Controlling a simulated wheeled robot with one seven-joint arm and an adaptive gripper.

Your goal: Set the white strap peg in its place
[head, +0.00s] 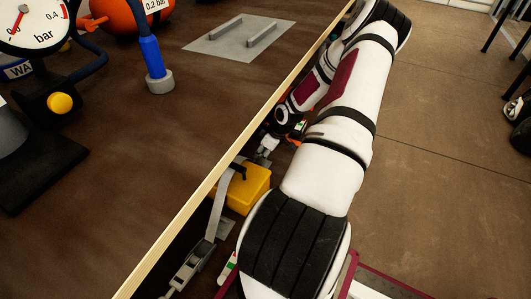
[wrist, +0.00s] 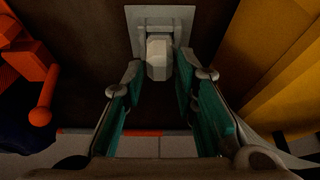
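In the wrist view, a pale, faceted peg-like block (wrist: 159,60) stands out from a square grey plate (wrist: 136,20) on a dark surface. I take it for the white strap peg, though its far end is hidden. My gripper (wrist: 159,72) has its teal-padded fingers apart, one on each side of the block's near end. A gap shows on the left; the right fingertip is very close, and I cannot tell if it touches. In the head view my gripper (head: 266,150) is low beside the bench edge; the peg cannot be made out there.
A yellow box (head: 250,190) is close beside my gripper; it fills the right of the wrist view (wrist: 270,60). A grey strap (head: 218,200) with a metal buckle (head: 190,266) hangs nearby. An orange part (wrist: 40,115) is at left. The pale bench edge (head: 215,175) runs alongside my arm.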

